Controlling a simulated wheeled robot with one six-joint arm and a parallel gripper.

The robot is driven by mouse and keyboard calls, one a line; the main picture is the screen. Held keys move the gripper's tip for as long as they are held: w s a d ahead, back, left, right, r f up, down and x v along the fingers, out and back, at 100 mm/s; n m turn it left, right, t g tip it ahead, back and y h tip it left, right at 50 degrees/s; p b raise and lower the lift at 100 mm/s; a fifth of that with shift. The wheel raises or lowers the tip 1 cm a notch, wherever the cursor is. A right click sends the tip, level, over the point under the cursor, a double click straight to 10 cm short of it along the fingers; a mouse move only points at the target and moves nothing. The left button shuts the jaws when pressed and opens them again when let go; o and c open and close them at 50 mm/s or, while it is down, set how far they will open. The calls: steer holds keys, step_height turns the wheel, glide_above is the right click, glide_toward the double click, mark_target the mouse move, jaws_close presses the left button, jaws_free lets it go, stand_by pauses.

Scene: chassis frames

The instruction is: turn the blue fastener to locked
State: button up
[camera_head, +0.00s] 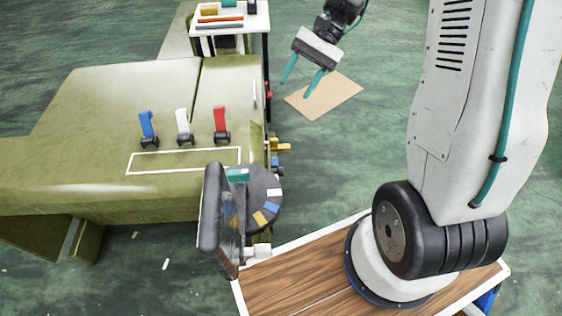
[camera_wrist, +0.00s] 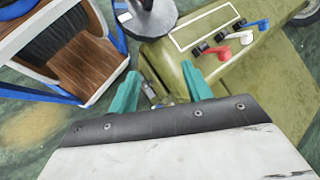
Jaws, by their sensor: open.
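The blue fastener (camera_head: 146,124) stands on the olive chassis panel, left of a white fastener (camera_head: 183,121) and a red fastener (camera_head: 220,120). Its handle points up from a dark base in the head view. In the wrist view the blue fastener (camera_wrist: 259,23) is the farthest right of the row, near the right edge. My gripper (camera_head: 301,84) is open and empty, right of the chassis and well apart from the fasteners. Its teal fingers also show in the wrist view (camera_wrist: 158,77), with the chassis edge between and beyond them.
A white rectangle outline (camera_head: 183,161) is marked on the panel in front of the fasteners. A round dark disc with coloured patches (camera_head: 266,199) stands by the panel's near right corner. A small white table (camera_head: 231,22) with items is behind. A tan sheet (camera_head: 325,97) lies on the green floor.

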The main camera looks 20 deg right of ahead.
mark_target(272, 163)
steer(key=w+d+f+m+t+y, duration=0.1)
steer(key=w+d+f+m+y, duration=0.15)
steer(key=f, duration=0.75)
steer(key=w+d+f+m+t+y, duration=0.1)
steer(key=w+f+m+y, duration=0.25)
steer(key=f, duration=0.55)
step_height(272, 163, down, 23)
steer(key=d+m+t+y, duration=0.2)
steer(key=m+t, duration=0.6)
steer(key=m, duration=0.1)
steer(key=x, duration=0.7)
steer(key=shift+s, duration=0.35)
steer(key=shift+a+r, duration=0.1)
steer(key=c, duration=0.7)
